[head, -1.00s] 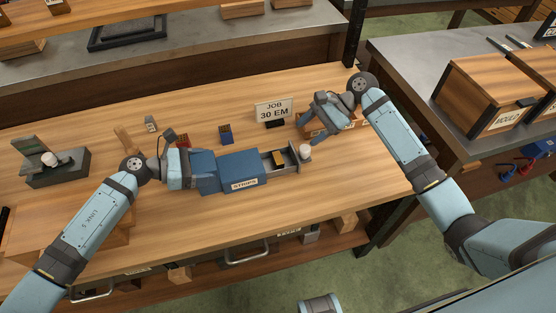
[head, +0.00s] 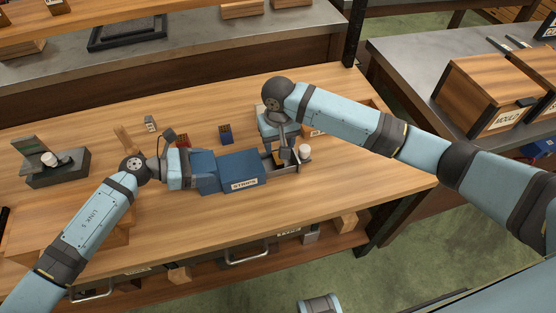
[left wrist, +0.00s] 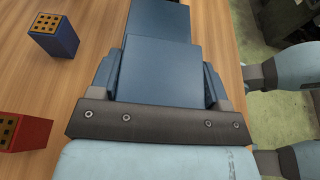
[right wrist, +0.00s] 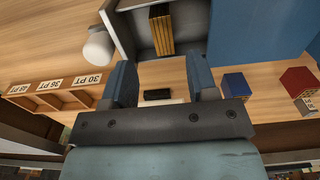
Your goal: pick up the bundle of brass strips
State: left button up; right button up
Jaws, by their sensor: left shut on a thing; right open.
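The bundle of brass strips (right wrist: 161,30) lies in the open drawer (right wrist: 133,22) of the blue box labelled STRIPS (head: 240,170). In the head view the bundle (head: 279,157) is partly hidden by my right gripper. My right gripper (right wrist: 162,85) is open and empty, its fingers apart, with the bundle beyond the fingertips in the right wrist view. In the head view my right gripper (head: 280,150) is over the drawer. My left gripper (left wrist: 160,75) is shut on the blue box (left wrist: 160,65) at its left end.
A white round knob (head: 305,151) is at the drawer's right end. A blue block (head: 226,135) and a red block (head: 183,140) with dotted tops stand behind the box. A labelled wooden rack (right wrist: 60,98) stands nearby. The bench front is clear.

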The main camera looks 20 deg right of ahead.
aim_at(278, 161)
jog(key=f, duration=0.6)
jog(key=shift+s+a+f, duration=0.15)
jog(key=shift+a+f, duration=0.05)
jog(key=shift+c, duration=0.4)
grip_shut()
